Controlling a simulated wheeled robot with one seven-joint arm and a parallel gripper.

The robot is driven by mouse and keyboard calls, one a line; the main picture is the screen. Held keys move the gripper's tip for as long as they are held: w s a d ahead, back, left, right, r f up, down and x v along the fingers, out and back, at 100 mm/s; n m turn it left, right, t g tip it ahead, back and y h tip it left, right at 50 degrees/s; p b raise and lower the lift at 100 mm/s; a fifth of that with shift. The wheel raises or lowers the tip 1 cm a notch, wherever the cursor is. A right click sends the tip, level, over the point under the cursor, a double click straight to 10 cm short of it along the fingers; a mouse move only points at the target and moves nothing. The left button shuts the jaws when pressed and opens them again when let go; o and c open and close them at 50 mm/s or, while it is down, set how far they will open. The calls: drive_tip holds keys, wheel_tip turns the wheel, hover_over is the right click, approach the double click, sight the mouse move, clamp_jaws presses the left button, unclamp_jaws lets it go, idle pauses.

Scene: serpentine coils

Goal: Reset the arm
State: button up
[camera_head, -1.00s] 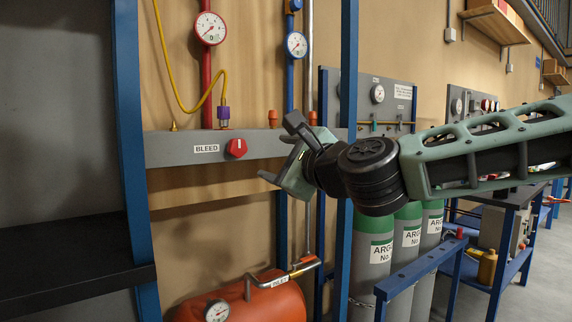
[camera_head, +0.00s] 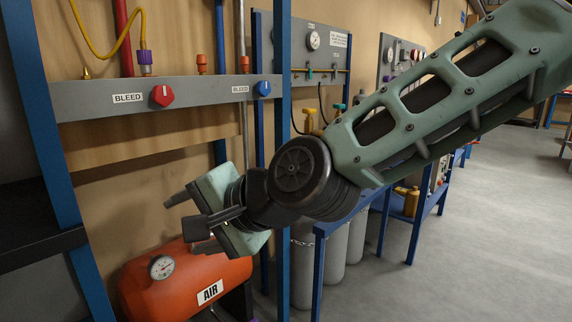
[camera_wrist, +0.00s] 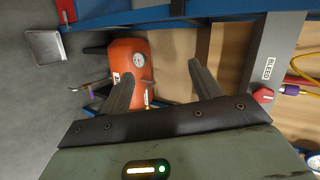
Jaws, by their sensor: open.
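My gripper (camera_head: 192,216) is open and empty in the head view, in front of the blue-framed rack, below the grey bleed panel and above the red air tank. Its fingers point left. In the wrist view my gripper (camera_wrist: 160,85) shows two dark fingers spread apart with nothing between them. My green arm comes in from the upper right of the head view.
The grey panel (camera_head: 200,98) carries a red knob (camera_head: 162,96) and a blue knob (camera_head: 264,88). The red air tank (camera_head: 190,285) is close below my gripper. Blue posts (camera_head: 45,140) flank it. A blue bench (camera_head: 345,215) stands behind my arm. Open floor (camera_head: 480,220) lies right.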

drive_tip(key=s+d+f+n+g+h, duration=0.1)
drive_tip(key=s+d+f+n+h, duration=0.3)
drive_tip(key=d, duration=0.3)
drive_tip(key=s+d+f+n+g+h, duration=0.2)
drive_tip(key=s+d+f+n, duration=0.1)
drive_tip(key=s+d+f, duration=0.25)
drive_tip(key=s+d+f+n+g+h+p, duration=0.15)
drive_tip(key=s+d, duration=0.25)
drive_tip(key=d, duration=0.4)
drive_tip(key=s+d+n+g+h+b, duration=0.1)
drive_tip(key=s+d+n+h, duration=0.2)
drive_tip(key=d, duration=0.6)
wheel_tip(320, 180, up, 15)
drive_tip(key=p, duration=1.6)
drive_tip(key=shift+a, duration=0.3)
drive_tip(key=shift+w+r+t, duration=0.1)
drive_tip(key=shift+t, duration=0.15)
